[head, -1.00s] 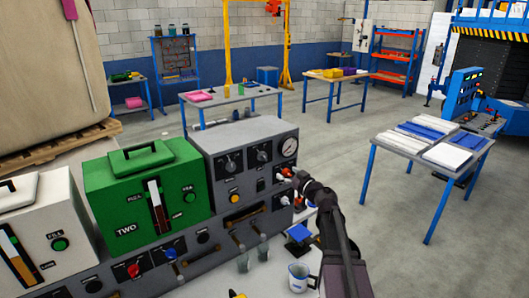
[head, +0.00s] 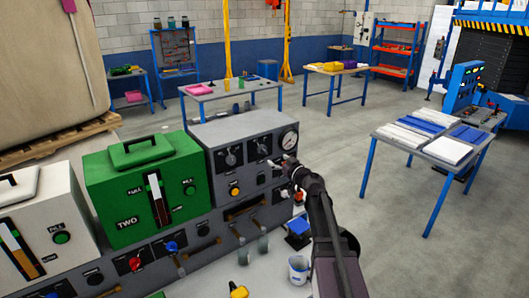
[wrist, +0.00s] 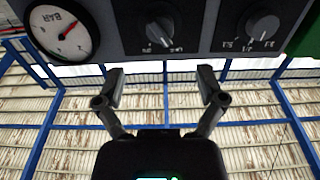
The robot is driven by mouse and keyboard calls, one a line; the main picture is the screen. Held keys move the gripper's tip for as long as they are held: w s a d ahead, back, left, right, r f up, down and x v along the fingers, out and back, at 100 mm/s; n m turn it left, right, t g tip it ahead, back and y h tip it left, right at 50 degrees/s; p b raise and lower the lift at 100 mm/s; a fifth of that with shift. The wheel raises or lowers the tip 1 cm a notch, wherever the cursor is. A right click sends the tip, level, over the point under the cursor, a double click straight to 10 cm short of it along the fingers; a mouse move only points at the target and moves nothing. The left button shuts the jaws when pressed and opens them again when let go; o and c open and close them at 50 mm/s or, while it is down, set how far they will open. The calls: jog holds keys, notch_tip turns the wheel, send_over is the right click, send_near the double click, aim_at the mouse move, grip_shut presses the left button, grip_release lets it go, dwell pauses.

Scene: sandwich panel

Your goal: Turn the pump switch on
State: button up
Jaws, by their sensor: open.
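The grey control box (head: 245,130) stands right of the green box and carries a round gauge (head: 289,140), two rotary knobs, an orange button (head: 235,188) and small controls below. I cannot tell which control is the pump switch. My gripper (head: 287,162) is at the box's right end, just below the gauge, and hides part of the face there. In the wrist view my gripper (wrist: 162,84) is open and empty, its two fingers apart. The gauge (wrist: 62,32) and two knobs, a left one (wrist: 162,27) and a right one (wrist: 261,23), lie beyond the fingertips, apart from them.
The green box (head: 145,185) and a white box (head: 40,230) stand to the left on the same bench. Handles and coloured knobs line the lower front panel. A white mug (head: 298,269) and glasses stand below.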

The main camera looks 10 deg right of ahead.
aim_at(265, 151)
jog(key=x, duration=0.8)
jog(key=shift+w+a, duration=0.2)
jog(key=shift+w, duration=0.15)
jog(key=c, duration=1.2)
